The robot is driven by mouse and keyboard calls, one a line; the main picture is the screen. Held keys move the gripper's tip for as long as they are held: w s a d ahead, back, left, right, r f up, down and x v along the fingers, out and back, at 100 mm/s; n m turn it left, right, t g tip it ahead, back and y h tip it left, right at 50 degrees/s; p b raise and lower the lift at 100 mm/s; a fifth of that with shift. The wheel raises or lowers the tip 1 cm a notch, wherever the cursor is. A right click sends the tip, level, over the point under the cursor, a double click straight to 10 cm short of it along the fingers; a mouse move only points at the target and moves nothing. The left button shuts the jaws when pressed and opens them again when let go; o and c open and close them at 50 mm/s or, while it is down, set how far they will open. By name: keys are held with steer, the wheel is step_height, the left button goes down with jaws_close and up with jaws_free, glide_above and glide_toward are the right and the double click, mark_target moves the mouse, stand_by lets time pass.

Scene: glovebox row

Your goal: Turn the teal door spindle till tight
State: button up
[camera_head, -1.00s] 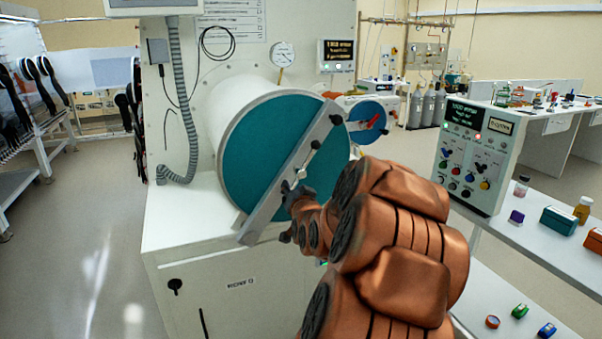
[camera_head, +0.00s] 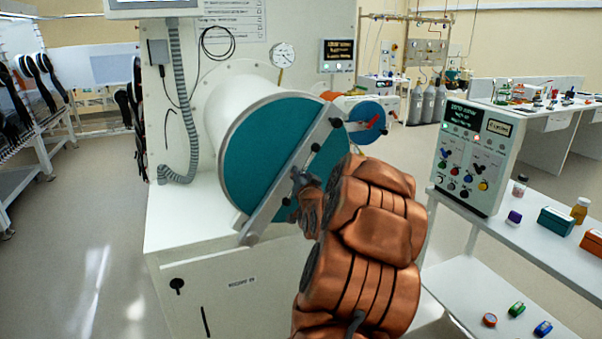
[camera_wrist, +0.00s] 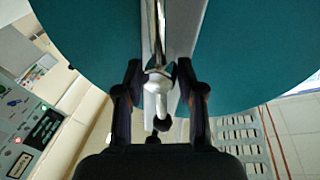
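The round teal door (camera_head: 250,150) closes the end of a white cylinder, with a slanted grey bar (camera_head: 265,205) across it. A dark knob (camera_head: 315,146) shows on the bar. The wrist view shows the teal door (camera_wrist: 245,50) behind a pale metal spindle hub (camera_wrist: 159,80) with a thin rod along the bar and a dark round end below. My gripper (camera_wrist: 159,72) has one dark finger on each side of this hub. Whether both fingers press on it, I cannot tell. In the head view my arm covers the lower right of the door and much of my gripper (camera_head: 302,184).
A smaller blue disc with a red handle (camera_head: 372,122) is right of the door. A control box (camera_head: 470,160) stands on a white shelf bench (camera_head: 500,236) at the right, with small containers. A grey hose (camera_head: 180,100) hangs at the left. Floor is clear at the left.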

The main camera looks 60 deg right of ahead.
steer(key=shift+w+d+r, duration=0.1)
steer(key=shift+w+d, duration=0.2)
steer(key=shift+c, duration=0.3)
jaws_close()
stand_by(0.3)
